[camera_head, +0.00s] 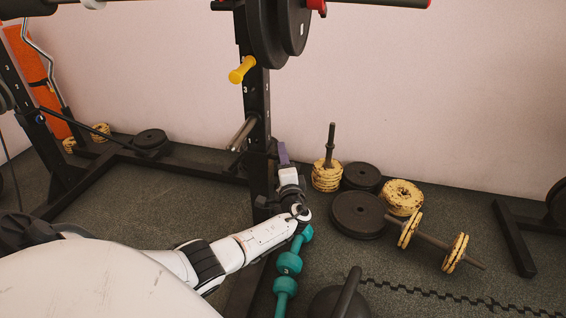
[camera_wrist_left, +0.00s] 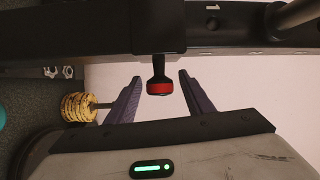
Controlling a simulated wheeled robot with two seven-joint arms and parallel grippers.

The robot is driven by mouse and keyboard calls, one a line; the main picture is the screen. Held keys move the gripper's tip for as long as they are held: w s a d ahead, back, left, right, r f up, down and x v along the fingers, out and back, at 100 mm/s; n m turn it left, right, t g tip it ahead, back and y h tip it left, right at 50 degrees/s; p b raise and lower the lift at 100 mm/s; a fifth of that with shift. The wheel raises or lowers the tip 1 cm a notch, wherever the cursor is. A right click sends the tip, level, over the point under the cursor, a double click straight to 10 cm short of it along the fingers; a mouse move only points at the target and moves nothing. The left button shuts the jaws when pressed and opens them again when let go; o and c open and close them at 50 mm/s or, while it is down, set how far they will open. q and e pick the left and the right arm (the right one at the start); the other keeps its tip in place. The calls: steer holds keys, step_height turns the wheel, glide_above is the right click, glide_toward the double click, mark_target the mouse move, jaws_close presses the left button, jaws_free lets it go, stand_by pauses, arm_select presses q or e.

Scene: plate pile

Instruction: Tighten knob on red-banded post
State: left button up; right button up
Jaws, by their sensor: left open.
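The black upright post (camera_head: 256,100) stands mid-picture in the head view, with white hole numbers. In the left wrist view the post (camera_wrist_left: 230,48) runs across the top. A black knob with a red band (camera_wrist_left: 159,87) sticks out from it toward my gripper. My left gripper (camera_wrist_left: 160,76) is open, its two purple fingers on either side of the knob, with gaps showing on both sides. In the head view the left gripper (camera_head: 284,152) is beside the post, low down; the knob is hidden there. My right gripper is in neither view.
A yellow-handled pin (camera_head: 241,70) sits higher on the post, below black weight plates (camera_head: 265,30). Teal dumbbells (camera_head: 289,264) and a kettlebell (camera_head: 340,300) lie near my forearm. Yellow plates (camera_head: 326,177) and black plates (camera_head: 358,214) lie right of the post.

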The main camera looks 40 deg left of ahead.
arm_select(q)
steer(key=shift+w+a, duration=0.15)
steer(key=shift+a, duration=0.1)
